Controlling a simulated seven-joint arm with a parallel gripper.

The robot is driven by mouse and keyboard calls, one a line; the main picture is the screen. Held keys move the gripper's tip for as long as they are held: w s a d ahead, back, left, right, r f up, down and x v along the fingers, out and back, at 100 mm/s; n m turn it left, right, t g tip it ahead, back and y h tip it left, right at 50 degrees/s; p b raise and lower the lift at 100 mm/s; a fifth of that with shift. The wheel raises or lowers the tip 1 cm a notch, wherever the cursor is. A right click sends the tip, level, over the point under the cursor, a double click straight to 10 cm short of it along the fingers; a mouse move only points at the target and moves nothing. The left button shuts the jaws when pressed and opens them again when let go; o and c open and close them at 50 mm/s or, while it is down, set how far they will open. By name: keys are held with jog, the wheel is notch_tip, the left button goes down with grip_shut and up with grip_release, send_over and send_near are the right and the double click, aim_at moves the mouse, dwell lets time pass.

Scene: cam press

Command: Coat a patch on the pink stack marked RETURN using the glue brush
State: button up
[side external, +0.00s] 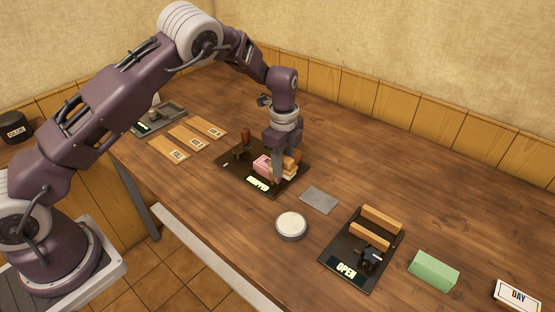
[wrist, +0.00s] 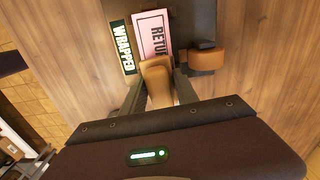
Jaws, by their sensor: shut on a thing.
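The pink stack (wrist: 152,36) lies on a dark board, with part of the word RETURN showing on its label in the wrist view. It also shows in the side view (side external: 262,164), partly hidden by my gripper. My gripper (side external: 278,177) points down at the right side of the stack. In the wrist view its fingers (wrist: 160,88) are shut on a tan wooden piece (wrist: 157,78), which looks like the glue brush's handle. Its bristles are hidden, and I cannot tell whether they touch the stack. A round dish with a pale top (side external: 291,225) stands nearer the front edge.
The board under the stack has a lit WRAPPED sign (wrist: 122,47). A grey plate (side external: 319,200), an OPEN press with wooden bars (side external: 345,268) and a green block (side external: 433,272) lie right.

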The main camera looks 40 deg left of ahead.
jog(key=a, duration=0.4)
notch_tip(320, 180, up, 8)
dwell(0.6)
dwell(0.4)
